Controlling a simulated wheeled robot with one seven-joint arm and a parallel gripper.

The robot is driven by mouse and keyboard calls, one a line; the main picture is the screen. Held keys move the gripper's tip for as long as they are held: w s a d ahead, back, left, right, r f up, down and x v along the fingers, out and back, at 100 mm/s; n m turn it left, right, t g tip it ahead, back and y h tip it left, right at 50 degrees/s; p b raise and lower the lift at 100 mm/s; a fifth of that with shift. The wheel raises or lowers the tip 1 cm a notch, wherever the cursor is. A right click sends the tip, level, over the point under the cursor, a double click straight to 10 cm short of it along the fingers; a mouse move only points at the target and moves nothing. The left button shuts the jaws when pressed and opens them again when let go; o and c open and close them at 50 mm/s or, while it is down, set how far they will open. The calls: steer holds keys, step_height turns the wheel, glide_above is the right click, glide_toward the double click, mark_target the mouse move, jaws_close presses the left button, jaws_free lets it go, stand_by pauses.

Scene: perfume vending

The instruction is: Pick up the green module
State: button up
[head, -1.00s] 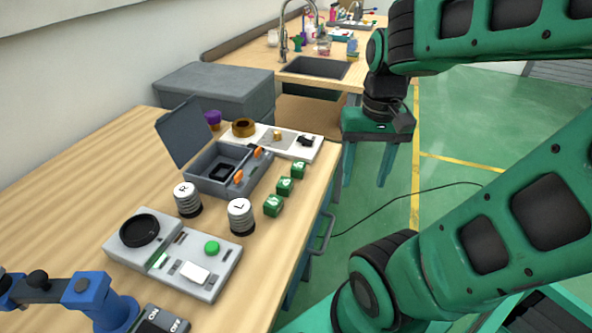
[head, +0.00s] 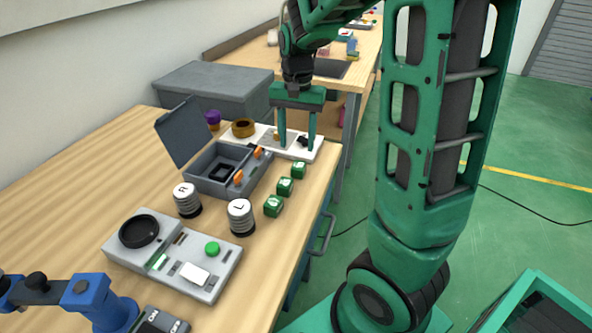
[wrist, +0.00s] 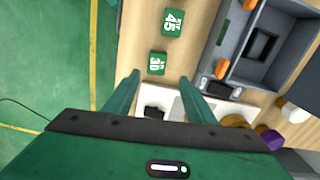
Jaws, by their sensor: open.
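Three small green modules with white markings stand in a row along the right edge of the wooden bench in the head view: a near one (head: 273,206), a middle one (head: 285,186) and a far one (head: 299,169). The wrist view shows two of them, one labelled like "45" (wrist: 172,22) and one like "3D" (wrist: 157,63). My gripper (head: 297,148) is open and empty, pointing down over the white board behind the far module. In the wrist view, the "3D" module appears just ahead of the gap between my fingertips (wrist: 160,78).
A grey open-lidded box (head: 207,180) stands left of the modules. A white board (head: 318,146) with small parts lies under my gripper. Two coil-like cylinders, R (head: 187,201) and L (head: 241,217), stand nearer. Open floor lies to the right.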

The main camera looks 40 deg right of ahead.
mark_target(299, 163)
steer(key=shift+s+d+f, duration=0.1)
steer(key=shift+s+f, duration=0.05)
steer(key=shift+f, duration=1.55)
steer(key=shift+s+d+f, duration=0.1)
steer(key=shift+f, duration=1.6)
steer(key=c, duration=1.2)
